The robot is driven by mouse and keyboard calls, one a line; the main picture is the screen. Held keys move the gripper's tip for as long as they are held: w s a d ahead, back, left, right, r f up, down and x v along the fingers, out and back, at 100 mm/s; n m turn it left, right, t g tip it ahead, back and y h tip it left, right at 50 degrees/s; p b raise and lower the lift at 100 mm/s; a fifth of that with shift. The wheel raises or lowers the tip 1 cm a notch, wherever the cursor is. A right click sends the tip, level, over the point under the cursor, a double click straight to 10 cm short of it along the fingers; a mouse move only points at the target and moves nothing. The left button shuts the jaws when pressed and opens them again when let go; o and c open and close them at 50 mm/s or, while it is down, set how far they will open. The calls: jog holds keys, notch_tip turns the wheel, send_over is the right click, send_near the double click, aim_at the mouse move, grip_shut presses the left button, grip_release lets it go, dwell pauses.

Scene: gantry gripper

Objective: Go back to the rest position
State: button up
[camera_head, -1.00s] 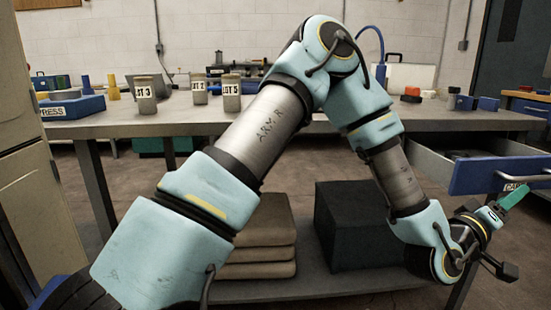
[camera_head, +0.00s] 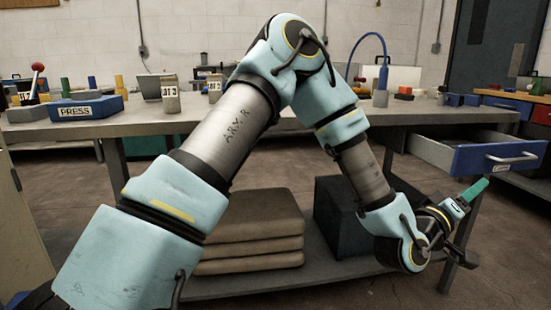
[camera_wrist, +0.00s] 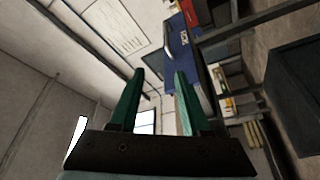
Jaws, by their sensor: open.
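My gripper (camera_head: 470,195) hangs at the lower right in the head view, at the end of my folded arm. It is in front of the right end of the workbench (camera_head: 290,121) and below the open blue drawer (camera_head: 500,156). In the wrist view its two green fingers (camera_wrist: 158,95) stand apart with nothing between them. The wrist view is turned, and the blue drawer front (camera_wrist: 182,45) shows beyond the fingers.
The drawer juts out close above my gripper. Folded brown cloths (camera_head: 250,225) and a dark box (camera_head: 338,215) lie on the lower shelf behind my arm. Labelled canisters (camera_head: 170,95) and a blue PRESS box (camera_head: 90,108) stand on the bench. Floor at the lower right is clear.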

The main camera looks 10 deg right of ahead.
jog(key=w+a+f+m+y, duration=0.1)
jog(key=w+a+f+y, duration=0.3)
jog(key=w+a, duration=0.35)
jog(key=w+a+f+m+y, duration=0.2)
jog(key=w+a+f+y, duration=0.2)
jog(key=w+a, duration=0.35)
jog(key=w+a+f+n+y, duration=0.1)
jog(key=w+a+y, duration=0.25)
jog(key=a, duration=1.05)
jog(key=w+a+f+n+y, duration=0.15)
jog(key=a+y, duration=0.35)
jog(key=a, duration=0.8)
jog(key=s+a+r+n+g+y+p, duration=0.15)
jog(key=s+a, duration=0.25)
jog(key=a, duration=0.4)
jog(key=s+a+r+n+g+y, duration=0.1)
jog(key=s+a+r+g, duration=0.2)
jog(key=a, duration=0.5)
notch_tip(320, 180, up, 20)
jog(key=p, duration=2.1)
jog(key=shift+s+d+r, duration=0.15)
jog(key=shift+s+d, duration=0.25)
